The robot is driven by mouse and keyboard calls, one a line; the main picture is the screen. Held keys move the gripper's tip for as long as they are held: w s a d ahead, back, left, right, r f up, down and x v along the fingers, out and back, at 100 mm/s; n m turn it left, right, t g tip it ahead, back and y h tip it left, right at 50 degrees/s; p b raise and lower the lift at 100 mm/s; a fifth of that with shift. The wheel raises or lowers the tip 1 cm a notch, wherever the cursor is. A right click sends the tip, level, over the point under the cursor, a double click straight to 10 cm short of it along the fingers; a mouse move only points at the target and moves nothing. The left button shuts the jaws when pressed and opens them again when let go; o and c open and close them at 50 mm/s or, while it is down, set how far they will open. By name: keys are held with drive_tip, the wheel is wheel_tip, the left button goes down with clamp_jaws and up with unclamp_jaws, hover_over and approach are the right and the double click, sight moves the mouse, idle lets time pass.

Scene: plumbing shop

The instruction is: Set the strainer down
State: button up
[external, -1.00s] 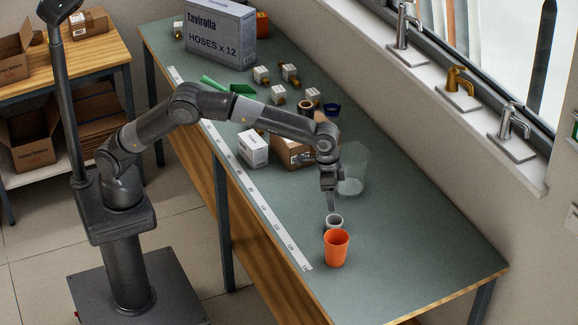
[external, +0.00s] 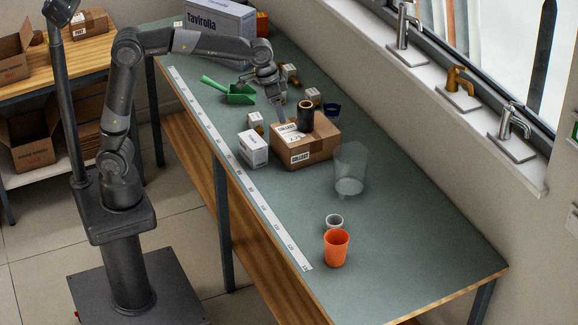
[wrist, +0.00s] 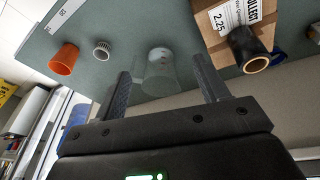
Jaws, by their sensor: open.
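The strainer (external: 334,221), a small white-grey cup shape with a dark inside, stands on the workbench just behind the orange cup (external: 336,248). It also shows in the wrist view (wrist: 102,50), to the right of the orange cup (wrist: 64,59). My gripper (external: 279,103) is far from it, up the bench above the left side of the cardboard box (external: 318,146). In the wrist view its fingers (wrist: 160,76) are spread apart with nothing held. The clear beaker (wrist: 160,70) appears between them but stands away on the bench.
The clear beaker (external: 349,170) stands behind the strainer. A dark tube (external: 305,116) stands on the cardboard box, with a white box (external: 253,149) to its left. A green scoop (external: 238,93) and several small parts lie farther back. The bench's front right is clear.

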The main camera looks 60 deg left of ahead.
drive_tip(key=s+a+r+n+t, duration=0.2)
drive_tip(key=s+a, duration=1.1)
drive_tip(key=a, duration=0.1)
drive_tip(key=s+a+f+y, duration=0.1)
drive_tip(key=s+a+f, duration=0.2)
drive_tip(key=s, duration=0.3)
drive_tip(key=s+a+f+n+t, duration=0.1)
drive_tip(key=s+a+f, duration=0.2)
drive_tip(key=s, duration=0.4)
drive_tip(key=shift+s+a+y, duration=0.2)
drive_tip(key=shift+a+y, duration=0.2)
drive_tip(key=shift+a, duration=0.25)
